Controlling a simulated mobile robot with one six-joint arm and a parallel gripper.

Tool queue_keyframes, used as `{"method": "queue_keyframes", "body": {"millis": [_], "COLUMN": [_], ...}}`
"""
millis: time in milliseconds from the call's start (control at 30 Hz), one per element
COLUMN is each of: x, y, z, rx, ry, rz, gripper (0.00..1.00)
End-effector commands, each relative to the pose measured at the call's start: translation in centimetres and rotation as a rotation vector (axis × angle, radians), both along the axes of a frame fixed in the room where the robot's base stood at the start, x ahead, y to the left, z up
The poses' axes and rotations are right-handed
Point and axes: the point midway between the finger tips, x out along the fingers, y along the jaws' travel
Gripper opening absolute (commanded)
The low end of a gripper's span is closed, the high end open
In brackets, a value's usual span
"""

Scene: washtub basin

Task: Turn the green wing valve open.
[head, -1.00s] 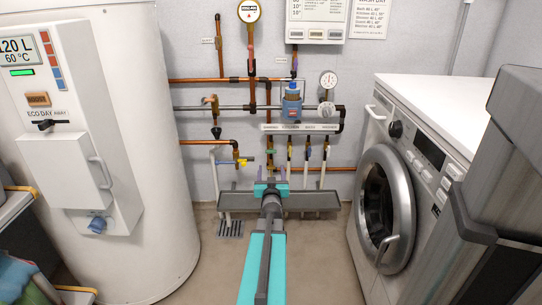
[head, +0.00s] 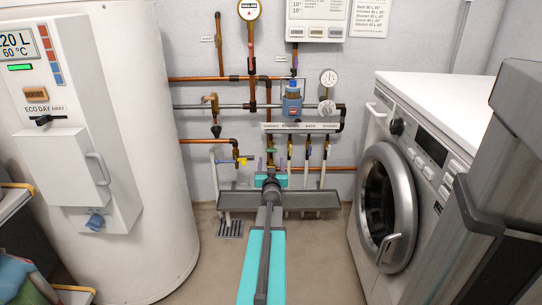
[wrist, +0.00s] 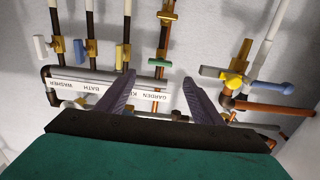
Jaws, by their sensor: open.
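The green wing valve (wrist: 158,62) is a small green handle on a brass body, on the pipe above the GARDEN label in the wrist view. In the head view it is a small green spot (head: 271,150) just above the end of my arm. My gripper (wrist: 159,77) is open and empty, its two dark fingers spread wide. In the wrist view the green handle shows between the fingertips, beyond them. No contact shows. In the head view my gripper (head: 270,170) is below the valve, its fingers hard to make out.
Yellow (wrist: 125,50), blue (wrist: 83,46) and white (wrist: 40,47) valves line the label strip (wrist: 100,92). A yellow-handled valve (wrist: 234,82) with a blue part sits on the other side. A grey trough (head: 310,200) lies below; a washing machine (head: 385,200) stands right.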

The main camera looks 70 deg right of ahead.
Motion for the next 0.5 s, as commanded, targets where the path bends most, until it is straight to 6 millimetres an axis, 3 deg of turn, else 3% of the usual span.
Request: {"method": "queue_keyframes", "body": {"millis": [500], "x": [1.8], "y": [-4.6], "z": [-0.2], "rx": [0.0], "ry": [0.001], "rz": [0.0], "gripper": [0.61]}}
